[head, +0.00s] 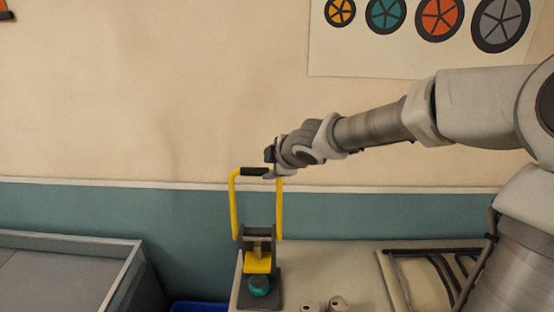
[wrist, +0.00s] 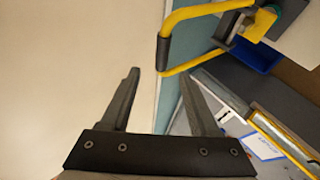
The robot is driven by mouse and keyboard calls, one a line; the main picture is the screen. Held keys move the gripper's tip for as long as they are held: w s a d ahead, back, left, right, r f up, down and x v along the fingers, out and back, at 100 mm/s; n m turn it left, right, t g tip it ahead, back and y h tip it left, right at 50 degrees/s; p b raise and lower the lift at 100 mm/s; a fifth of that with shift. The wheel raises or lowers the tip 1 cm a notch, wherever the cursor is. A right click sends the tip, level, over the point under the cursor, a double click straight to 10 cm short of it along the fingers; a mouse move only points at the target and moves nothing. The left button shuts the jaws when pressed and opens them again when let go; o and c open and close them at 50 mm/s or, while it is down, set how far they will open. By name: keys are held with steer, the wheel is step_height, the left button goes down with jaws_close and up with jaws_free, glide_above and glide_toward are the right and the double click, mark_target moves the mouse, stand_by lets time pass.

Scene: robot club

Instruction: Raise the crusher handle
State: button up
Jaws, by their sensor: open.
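The can crusher (head: 257,262) stands on the bench with a dark base and a yellow press block. Its yellow handle (head: 234,205) is a U-shaped frame standing upright, with a black grip (head: 254,171) across the top. A teal can (head: 259,285) sits under the press block. My gripper (head: 269,164) is at the right end of the grip, with its fingers partly unclear there. In the wrist view my gripper (wrist: 162,74) is open, and the black grip (wrist: 163,53) appears just past the fingertips, between their lines. I cannot tell whether they touch.
Two cans (head: 338,303) stand on the bench at the front. A dark rack (head: 440,268) lies to the right. A blue bin (head: 198,307) is on the floor left of the bench, beside a grey-walled container (head: 70,240). The wall is close behind.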

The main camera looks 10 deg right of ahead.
steer(key=shift+v, duration=2.55)
